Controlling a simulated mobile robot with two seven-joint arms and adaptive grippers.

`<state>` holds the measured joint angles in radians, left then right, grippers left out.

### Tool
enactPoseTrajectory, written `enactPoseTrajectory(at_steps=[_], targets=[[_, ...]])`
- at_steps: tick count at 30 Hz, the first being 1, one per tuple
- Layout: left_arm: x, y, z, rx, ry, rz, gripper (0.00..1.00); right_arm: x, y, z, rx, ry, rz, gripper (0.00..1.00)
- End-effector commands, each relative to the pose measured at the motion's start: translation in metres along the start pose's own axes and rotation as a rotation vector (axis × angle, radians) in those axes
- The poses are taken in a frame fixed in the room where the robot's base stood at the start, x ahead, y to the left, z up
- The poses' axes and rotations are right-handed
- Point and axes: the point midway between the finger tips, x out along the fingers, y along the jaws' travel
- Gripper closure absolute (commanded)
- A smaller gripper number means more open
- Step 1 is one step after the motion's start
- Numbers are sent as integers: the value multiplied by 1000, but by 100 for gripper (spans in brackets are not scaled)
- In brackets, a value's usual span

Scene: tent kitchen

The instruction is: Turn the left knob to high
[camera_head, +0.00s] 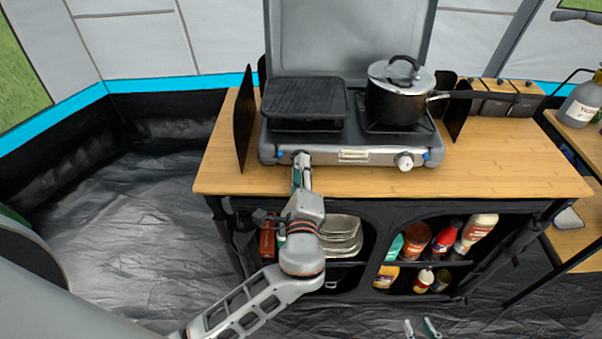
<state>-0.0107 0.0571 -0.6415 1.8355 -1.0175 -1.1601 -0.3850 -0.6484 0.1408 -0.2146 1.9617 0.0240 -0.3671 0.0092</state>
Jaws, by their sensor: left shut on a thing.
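A grey two-burner camping stove (345,156) with its lid raised stands on a wooden counter. The left knob (301,156) on its front panel is mostly hidden by my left gripper (302,168), which reaches up from below and is shut on it. The knob's setting cannot be made out. The white right knob (404,161) is in clear view, with nothing touching it. My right gripper (422,328) shows only as two fingertips at the bottom edge, apart and empty, well below the counter.
A black griddle (304,98) lies on the left burner. A lidded pot (394,102) stands on the right one, its handle pointing right. Shelves below hold foil trays (341,232), bottles and jars. The wooden counter (505,165) is clear at the right front.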

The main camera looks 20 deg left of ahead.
Motion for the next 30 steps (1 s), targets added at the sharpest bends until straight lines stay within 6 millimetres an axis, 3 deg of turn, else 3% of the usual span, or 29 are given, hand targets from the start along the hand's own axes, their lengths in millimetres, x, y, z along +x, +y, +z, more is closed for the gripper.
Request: enactPoseTrajectory(at_steps=[11,30], targets=[[0,2,0,-206,11,5,98,9,-2,20,1,-13,-1,76],[0,0,0,-257,14,4,98,9,-2,17,3,-5,1,76]])
